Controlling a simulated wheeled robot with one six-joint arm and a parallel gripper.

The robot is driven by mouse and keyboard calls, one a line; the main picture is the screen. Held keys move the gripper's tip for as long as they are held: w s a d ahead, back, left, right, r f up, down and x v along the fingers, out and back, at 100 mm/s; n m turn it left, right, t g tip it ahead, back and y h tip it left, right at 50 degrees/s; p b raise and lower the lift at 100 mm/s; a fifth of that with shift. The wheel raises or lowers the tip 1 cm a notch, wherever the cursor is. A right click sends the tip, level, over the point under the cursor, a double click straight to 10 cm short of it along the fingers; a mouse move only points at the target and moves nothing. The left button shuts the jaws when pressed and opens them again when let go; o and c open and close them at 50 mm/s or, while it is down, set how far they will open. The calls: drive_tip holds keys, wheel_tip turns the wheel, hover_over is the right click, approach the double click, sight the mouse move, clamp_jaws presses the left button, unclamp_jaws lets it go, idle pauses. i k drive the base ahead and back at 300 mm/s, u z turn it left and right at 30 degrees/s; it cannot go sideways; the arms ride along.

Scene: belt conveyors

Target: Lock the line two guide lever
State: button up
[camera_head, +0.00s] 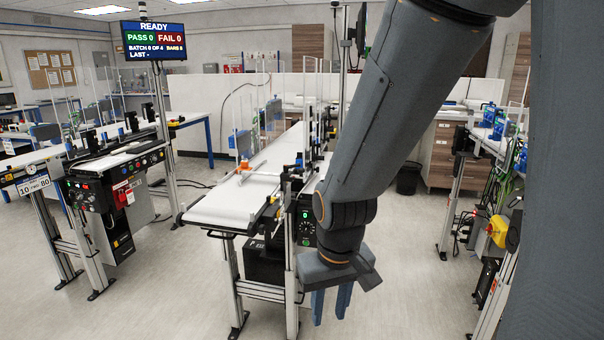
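My gripper (330,318) hangs at the lower middle, pointing down. Its two blue fingers stand apart with floor showing between them, and nothing is held. It is in front of and to the right of the near end of a white belt conveyor (222,207). I cannot tell which part is the line two guide lever, or which conveyor is line two. My arm hides part of the conveyor's right side.
A control box (305,226) with a green light is on the conveyor's near post, close to my arm. Another conveyor (112,160) with a status screen (153,40) is at left. A yellow switch box (497,232) is at right. Floor (400,275) is open right of my gripper.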

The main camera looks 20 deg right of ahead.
sight(286, 167)
drive_tip(key=z, duration=0.1)
drive_tip(key=k, duration=0.4)
drive_tip(key=u, duration=1.15)
drive_tip(key=i, duration=1.1)
drive_tip(key=z, duration=0.25)
